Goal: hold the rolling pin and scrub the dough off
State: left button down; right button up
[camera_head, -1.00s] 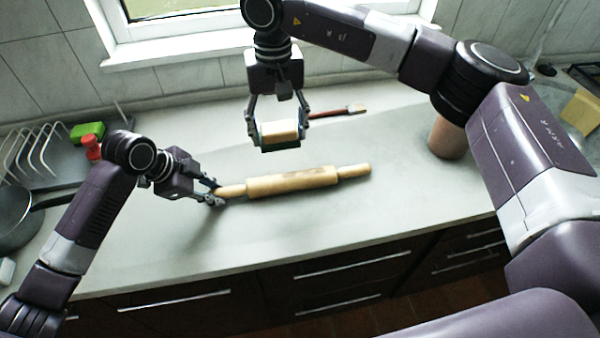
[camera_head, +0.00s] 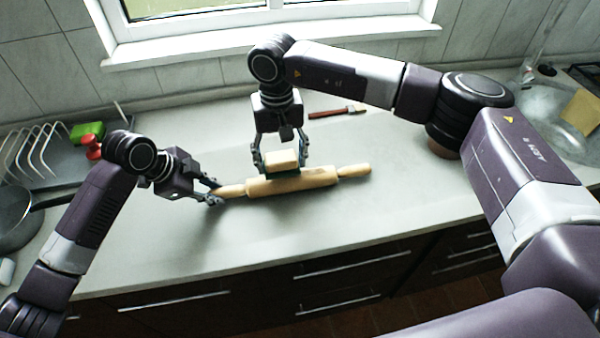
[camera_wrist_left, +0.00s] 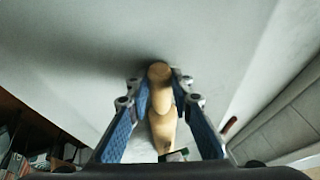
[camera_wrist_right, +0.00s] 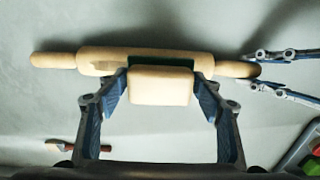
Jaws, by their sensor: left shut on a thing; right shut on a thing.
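The wooden rolling pin (camera_head: 318,177) lies on the grey counter, slanting slightly up to the right. My left gripper (camera_head: 213,191) is shut on its left handle. In the left wrist view the handle (camera_wrist_left: 159,75) sits between the blue finger pads. My right gripper (camera_head: 280,160) is shut on a scrubbing block with a tan top (camera_head: 283,158) and dark green underside. The block is at the pin's barrel, left of its middle; the right wrist view shows the block (camera_wrist_right: 160,86) against the barrel (camera_wrist_right: 120,62). A darker patch, perhaps dough, shows on the barrel (camera_wrist_right: 98,67).
A brush with a red-brown handle (camera_head: 330,113) lies behind the pin. A dish rack (camera_head: 35,150), a green item (camera_head: 87,130), a red item (camera_head: 92,148) and a dark pan (camera_head: 14,215) are at left. A sink (camera_head: 550,115) is at right. The counter in front is clear.

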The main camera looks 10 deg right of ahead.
aim_at(322, 170)
jog(key=shift+f, duration=1.55)
jog(key=shift+d+r, duration=0.15)
jog(key=shift+d, duration=2.4)
jog(key=shift+d+f, duration=0.2)
jog(key=shift+d, duration=2.3)
jog(key=shift+a, duration=5.1)
jog(key=shift+r, duration=0.1)
notch_tip(322, 170, up, 13)
jog(key=shift+f, duration=0.1)
